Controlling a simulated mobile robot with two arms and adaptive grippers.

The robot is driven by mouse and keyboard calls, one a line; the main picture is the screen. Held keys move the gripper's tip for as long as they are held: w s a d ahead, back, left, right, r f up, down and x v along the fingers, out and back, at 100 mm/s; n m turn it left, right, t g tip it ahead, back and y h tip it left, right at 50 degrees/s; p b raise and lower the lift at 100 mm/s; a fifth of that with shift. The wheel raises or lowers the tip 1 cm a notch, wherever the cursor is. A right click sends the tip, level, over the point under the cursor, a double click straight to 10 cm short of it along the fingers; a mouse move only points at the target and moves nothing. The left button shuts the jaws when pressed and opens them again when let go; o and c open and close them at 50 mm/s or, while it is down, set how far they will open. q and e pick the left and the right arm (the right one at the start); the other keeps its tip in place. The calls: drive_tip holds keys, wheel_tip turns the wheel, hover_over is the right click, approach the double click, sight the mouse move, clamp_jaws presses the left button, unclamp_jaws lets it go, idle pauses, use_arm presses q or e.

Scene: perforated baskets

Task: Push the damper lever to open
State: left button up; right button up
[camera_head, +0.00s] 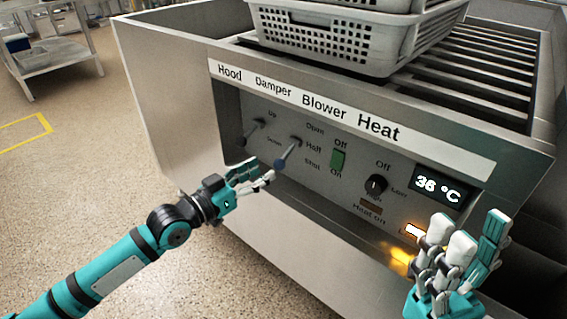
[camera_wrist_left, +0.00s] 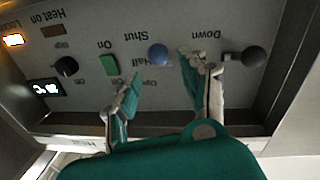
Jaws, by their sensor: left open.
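The damper lever (camera_head: 287,154) is on the slanted control panel, with a blue knob at its lower end, near the "Shut" label. The blue knob (camera_wrist_left: 158,54) also shows in the left wrist view, which sees the panel upside down. My left gripper (camera_head: 264,174) is open and empty, just below and left of the blue knob. In the left wrist view the knob appears between the spread fingers of my left gripper (camera_wrist_left: 160,72); whether they touch it I cannot tell. My right gripper (camera_head: 470,225) is open and empty at the lower right, in front of the panel.
The black-knobbed hood lever (camera_head: 251,132) is left of the damper lever. The green blower switch (camera_head: 338,160) and heat knob (camera_head: 376,184) are to the right, beside the temperature display (camera_head: 440,188). A grey perforated basket (camera_head: 330,45) stands on the rollers above.

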sight(275, 163)
use_arm(q)
drive_tip(key=b+x, duration=0.2)
drive_tip(key=x, duration=0.6)
drive_tip(key=shift+w, duration=0.1)
drive_tip(key=shift+c, duration=0.2)
clamp_jaws()
